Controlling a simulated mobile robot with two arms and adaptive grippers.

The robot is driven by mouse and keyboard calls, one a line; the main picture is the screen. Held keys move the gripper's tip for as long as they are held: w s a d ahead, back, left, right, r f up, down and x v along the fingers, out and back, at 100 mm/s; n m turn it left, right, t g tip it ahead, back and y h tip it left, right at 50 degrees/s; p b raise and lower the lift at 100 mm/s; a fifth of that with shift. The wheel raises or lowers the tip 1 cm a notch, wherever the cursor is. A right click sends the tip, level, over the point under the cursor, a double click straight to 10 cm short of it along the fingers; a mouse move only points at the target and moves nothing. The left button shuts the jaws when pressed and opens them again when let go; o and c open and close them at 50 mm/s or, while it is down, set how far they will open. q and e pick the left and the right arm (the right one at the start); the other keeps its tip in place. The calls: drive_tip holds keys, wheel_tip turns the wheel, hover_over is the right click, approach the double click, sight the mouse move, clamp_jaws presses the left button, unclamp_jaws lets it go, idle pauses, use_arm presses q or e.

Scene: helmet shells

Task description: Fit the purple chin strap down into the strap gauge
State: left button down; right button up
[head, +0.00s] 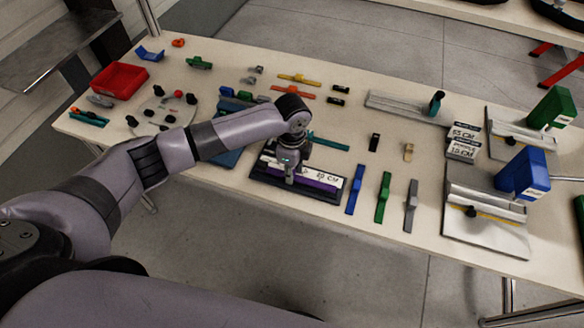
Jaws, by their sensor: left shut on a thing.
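The strap gauge (259,173) is a dark flat block near the table's front edge, with a white strip lettered in black along its back side. The purple chin strap (319,186) lies lengthwise along the gauge, showing on both sides of my left gripper. My left gripper (290,180) points down over the middle of the gauge and is shut on the strap. Its fingertips cover the strap's middle. I cannot tell whether the strap is seated in the gauge or just above it. My right gripper is not in view.
Blue (354,189), green (383,197) and grey (411,206) straps lie right of the gauge. A teal strap (329,143) lies behind it. A red bin (119,77) stands at the far left. Metal fixtures with a blue block (524,174) and a green block (553,107) stand at the right.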

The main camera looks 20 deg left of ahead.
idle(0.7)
use_arm(q)
drive_tip(key=shift+p, duration=0.4)
drive_tip(key=shift+p, duration=0.65)
idle(0.8)
drive_tip(key=shift+f+b, duration=0.4)
drive_tip(key=shift+f, duration=0.35)
drive_tip(key=c, duration=1.2)
unclamp_jaws()
drive_tip(key=shift+c, duration=0.2)
wheel_tip(320, 180, up, 12)
drive_tip(key=shift+f, duration=0.1)
